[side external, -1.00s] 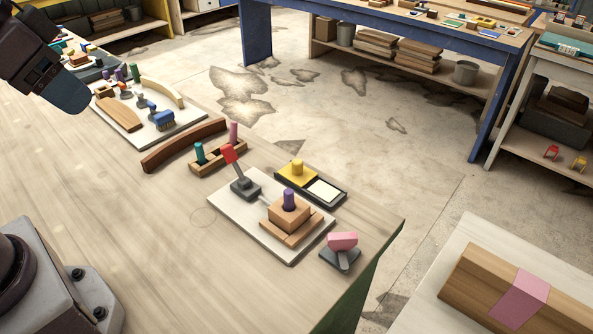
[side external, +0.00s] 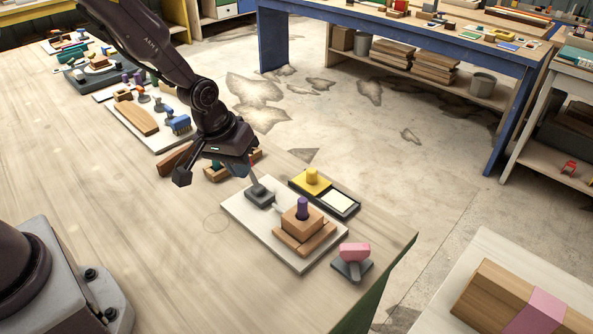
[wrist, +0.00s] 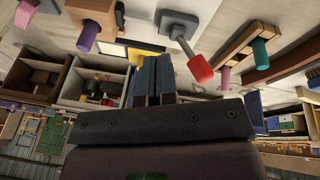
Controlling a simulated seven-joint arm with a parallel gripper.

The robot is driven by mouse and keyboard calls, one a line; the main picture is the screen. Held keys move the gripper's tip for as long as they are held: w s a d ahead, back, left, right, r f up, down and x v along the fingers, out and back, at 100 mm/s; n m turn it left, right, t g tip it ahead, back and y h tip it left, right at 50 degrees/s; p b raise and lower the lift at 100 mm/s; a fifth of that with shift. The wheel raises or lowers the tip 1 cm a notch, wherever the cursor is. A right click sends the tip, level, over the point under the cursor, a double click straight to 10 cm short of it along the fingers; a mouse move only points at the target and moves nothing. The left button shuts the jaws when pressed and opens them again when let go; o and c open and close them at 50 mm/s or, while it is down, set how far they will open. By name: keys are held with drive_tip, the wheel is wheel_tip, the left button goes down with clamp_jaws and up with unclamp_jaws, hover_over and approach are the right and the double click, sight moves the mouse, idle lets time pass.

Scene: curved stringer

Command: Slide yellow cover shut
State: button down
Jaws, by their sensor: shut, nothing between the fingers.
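The yellow cover (side external: 318,187) with its round yellow knob (side external: 312,175) sits over the left, far part of a black tray (side external: 353,212). The right part of the tray is uncovered and shows a white panel (side external: 340,203). My gripper (side external: 242,168) is to the left of the cover, above the table and apart from it. In the wrist view its blue fingers (wrist: 152,78) are together and hold nothing. A thin yellow strip beside the fingers there appears to be part of the cover; the rest is hidden.
A purple-pegged wooden block (side external: 301,215) is in front of the tray. A pink-topped piece (side external: 354,252) stands near the table edge. Bare table lies at the left.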

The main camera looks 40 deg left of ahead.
drive_tip(key=w+f, duration=0.1)
drive_tip(key=w+f+n+t, duration=0.1)
drive_tip(key=w, duration=0.1)
drive_tip(key=w+f+n+t, duration=0.1)
drive_tip(key=shift+w+d+f, duration=0.2)
drive_tip(key=shift+w+d, duration=0.1)
drive_tip(key=shift+w, duration=0.1)
drive_tip(key=w+r+n+t, duration=0.1)
drive_tip(key=w+r+t, duration=0.1)
drive_tip(key=w, duration=0.2)
approach(306, 178)
drive_tip(key=shift+n, duration=0.3)
drive_tip(key=x, duration=0.5)
drive_tip(key=shift+d+f, duration=0.1)
drive_tip(key=d, duration=0.9)
